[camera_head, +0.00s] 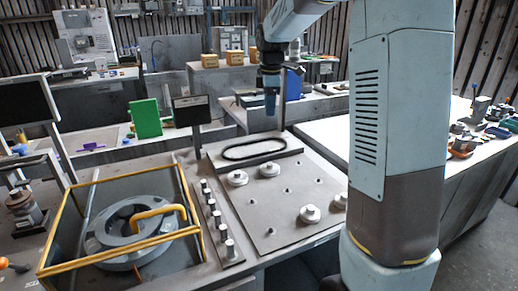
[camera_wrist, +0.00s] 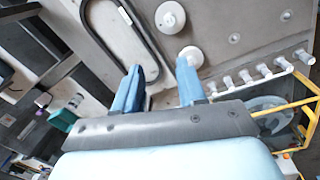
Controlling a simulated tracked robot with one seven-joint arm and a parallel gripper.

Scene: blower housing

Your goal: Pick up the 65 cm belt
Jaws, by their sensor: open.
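A black belt (camera_head: 240,159) lies as a long, narrow loop on a raised grey strip at the back of the grey plate. I see only this one loop, and no length marking on it is legible. In the wrist view the belt (camera_wrist: 139,33) runs from the top edge down to near the fingertips. My gripper (camera_head: 271,108) points down above the right part of the belt in the head view, apart from it. In the wrist view its two blue fingers (camera_wrist: 161,66) are spread with nothing between them.
The grey plate (camera_head: 283,212) carries several round pulleys, with a row of pegs (camera_head: 216,217) along its left. A yellow-framed box (camera_head: 60,268) with a blower housing (camera_head: 125,238) stands left. A small black screen (camera_head: 191,110) stands close behind the plate.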

